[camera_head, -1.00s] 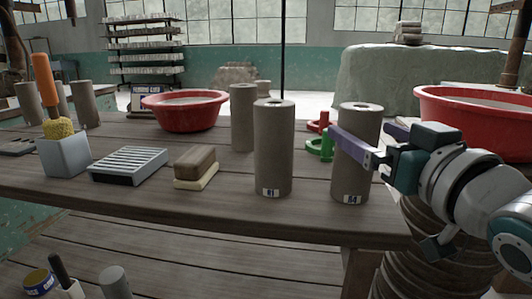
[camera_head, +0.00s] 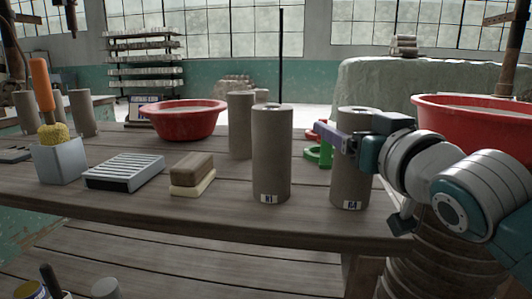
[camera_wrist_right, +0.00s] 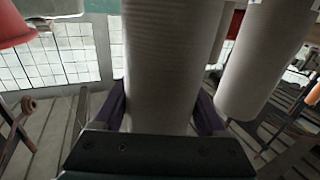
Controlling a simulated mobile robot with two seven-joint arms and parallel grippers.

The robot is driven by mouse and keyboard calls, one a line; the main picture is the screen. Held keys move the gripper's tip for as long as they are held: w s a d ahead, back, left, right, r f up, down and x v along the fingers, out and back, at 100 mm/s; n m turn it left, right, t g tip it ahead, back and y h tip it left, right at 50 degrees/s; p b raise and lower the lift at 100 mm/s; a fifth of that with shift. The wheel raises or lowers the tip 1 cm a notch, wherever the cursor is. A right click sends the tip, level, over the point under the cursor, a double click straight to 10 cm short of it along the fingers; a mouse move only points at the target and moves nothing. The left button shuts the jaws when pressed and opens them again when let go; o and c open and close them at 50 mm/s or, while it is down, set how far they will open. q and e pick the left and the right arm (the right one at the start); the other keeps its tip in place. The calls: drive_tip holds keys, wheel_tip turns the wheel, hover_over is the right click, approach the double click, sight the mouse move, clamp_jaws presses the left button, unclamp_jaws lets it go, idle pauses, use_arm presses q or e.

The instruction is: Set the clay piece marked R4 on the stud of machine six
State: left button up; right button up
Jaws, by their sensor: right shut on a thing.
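The clay piece marked R4 (camera_head: 351,186) is a tall grey-brown cylinder with a hole in its top and a small label low on its front. It stands upright near the right end of the wooden table; I cannot tell whether its base touches the boards. My right gripper (camera_head: 343,138) is shut on its upper part, coming from the right. In the right wrist view the clay piece (camera_wrist_right: 168,65) sits between the purple fingers. I cannot make out machine six or its stud. My left gripper is out of view.
A similar cylinder (camera_head: 271,150) stands close to the left, with another (camera_head: 240,125) behind it. Green (camera_head: 317,154) and red ring-shaped pieces lie behind R4. A brush block (camera_head: 192,174), a slatted tray (camera_head: 125,171) and a red basin (camera_head: 182,122) stand further left. A large red basin (camera_head: 480,130) is at right.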

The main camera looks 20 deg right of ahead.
clamp_jaws()
idle(0.3)
drive_tip(key=shift+r, duration=0.15)
